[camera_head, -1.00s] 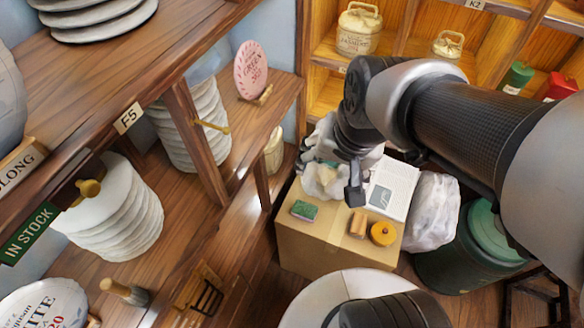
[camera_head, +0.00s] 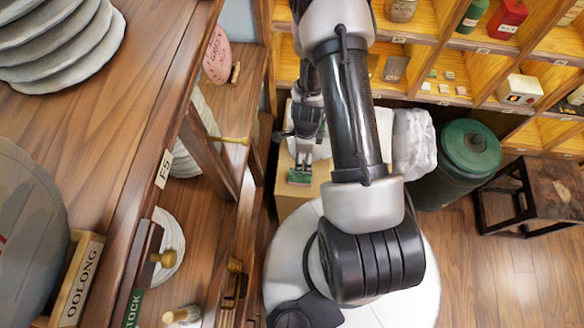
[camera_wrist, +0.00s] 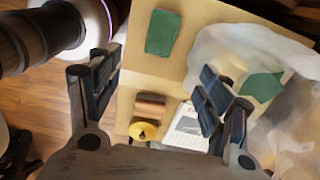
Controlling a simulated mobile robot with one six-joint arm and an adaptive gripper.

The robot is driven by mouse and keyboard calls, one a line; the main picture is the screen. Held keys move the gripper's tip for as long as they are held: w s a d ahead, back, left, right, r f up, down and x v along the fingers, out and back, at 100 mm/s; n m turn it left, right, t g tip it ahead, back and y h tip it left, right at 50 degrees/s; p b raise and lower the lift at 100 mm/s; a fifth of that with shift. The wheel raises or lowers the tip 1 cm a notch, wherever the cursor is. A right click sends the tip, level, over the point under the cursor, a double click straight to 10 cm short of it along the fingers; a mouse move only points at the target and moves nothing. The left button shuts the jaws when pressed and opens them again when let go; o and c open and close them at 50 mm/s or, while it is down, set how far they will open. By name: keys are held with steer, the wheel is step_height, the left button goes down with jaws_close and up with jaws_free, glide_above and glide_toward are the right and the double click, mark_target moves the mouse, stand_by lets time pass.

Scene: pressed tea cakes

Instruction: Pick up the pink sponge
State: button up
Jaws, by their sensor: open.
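No clearly pink sponge shows. A flat green block (camera_head: 299,177) with a reddish edge lies on the cardboard box (camera_head: 288,203); it may be the sponge, but I cannot tell. In the wrist view, a green rectangle (camera_wrist: 163,32) lies near the top edge of the box (camera_wrist: 205,14), between the lines of my fingers but beyond their tips. My gripper (camera_head: 303,156) is just above and behind the block in the head view. In the wrist view my gripper (camera_wrist: 160,85) is open and empty, fingers wide apart.
The wrist view shows a brown block (camera_wrist: 150,106), a yellow round thing (camera_wrist: 143,131), a printed sheet (camera_wrist: 188,130) and crumpled plastic (camera_wrist: 225,45) with a green patch (camera_wrist: 262,86). A green bin (camera_head: 468,150) and wooden shelf (camera_head: 205,200) flank the box.

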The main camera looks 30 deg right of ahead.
steer(key=f, duration=0.1)
steer(key=b, duration=1.2)
glide_above(300, 176)
steer(key=f, duration=1.2)
steer(key=shift+s+d, duration=0.3)
steer(key=shift+s, duration=0.1)
steer(key=shift+w+a+f+b, duration=0.1)
steer(key=shift+w+f+b, duration=0.05)
steer(key=shift+f+b, duration=0.65)
steer(key=shift+w+a+f+b, duration=0.15)
steer(key=shift+f+b, duration=0.3)
steer(key=shift+f, duration=0.5)
steer(key=shift+w+d+f+b, duration=0.1)
steer(key=shift+w+f+b, duration=0.05)
steer(key=shift+f+b, duration=0.65)
steer(key=c, duration=0.8)
steer(key=shift+p, duration=0.35)
step_height(300, 176, up, 20)
steer(key=p, duration=1.9)
steer(key=shift+p, duration=0.4)
